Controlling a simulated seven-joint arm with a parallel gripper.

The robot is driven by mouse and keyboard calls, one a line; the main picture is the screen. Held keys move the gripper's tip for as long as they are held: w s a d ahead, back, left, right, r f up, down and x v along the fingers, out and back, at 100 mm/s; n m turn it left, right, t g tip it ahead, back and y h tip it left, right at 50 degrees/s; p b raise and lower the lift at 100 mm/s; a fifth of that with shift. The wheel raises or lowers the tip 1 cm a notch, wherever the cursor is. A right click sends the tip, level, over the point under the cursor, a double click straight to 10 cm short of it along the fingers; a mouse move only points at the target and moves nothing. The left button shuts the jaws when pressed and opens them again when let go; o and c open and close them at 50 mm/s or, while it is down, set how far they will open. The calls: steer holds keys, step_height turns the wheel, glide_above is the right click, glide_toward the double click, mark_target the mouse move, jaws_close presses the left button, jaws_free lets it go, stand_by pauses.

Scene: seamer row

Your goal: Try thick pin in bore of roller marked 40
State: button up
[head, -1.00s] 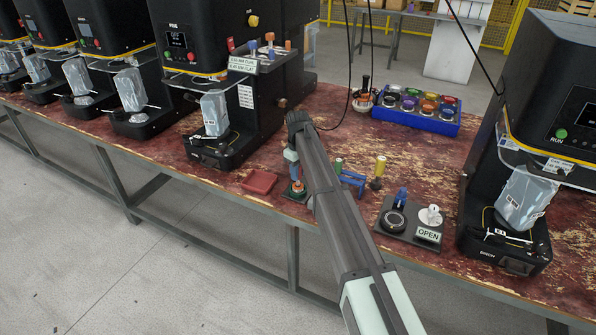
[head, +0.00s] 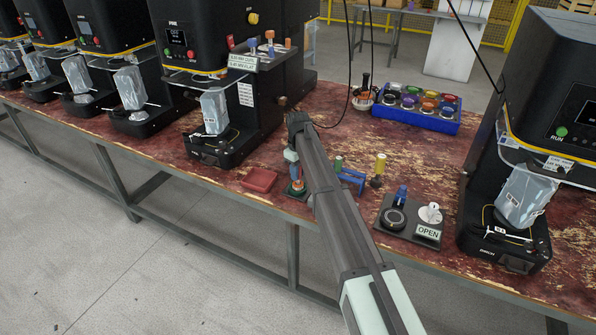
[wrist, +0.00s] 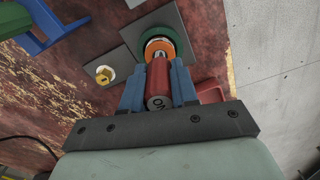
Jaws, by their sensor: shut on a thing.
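My gripper (wrist: 159,88) has blue fingers shut on a red cylindrical pin (wrist: 158,82). Dark letters show on the pin's near end. The pin's far end is at an orange round piece (wrist: 157,46), which sits in a green ring on a grey plate (wrist: 150,19). I cannot tell whether the pin's tip is above the bore or inside it. No mark 40 is readable. In the head view my gripper (head: 295,170) is low over the orange piece (head: 297,185), and my arm covers part of this area.
A red tray (head: 260,180) lies to the left. A blue stand (head: 350,180) and a yellow-topped post (head: 380,164) are to the right, then a plate with an OPEN sign (head: 428,231). A blue rack (head: 415,118) is behind. Black machines (head: 215,120) flank the bench.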

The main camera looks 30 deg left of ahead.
steer(key=shift+f, duration=0.7)
stand_by(1.1)
steer(key=shift+r, duration=0.3)
stand_by(0.6)
steer(key=shift+r, duration=2.2)
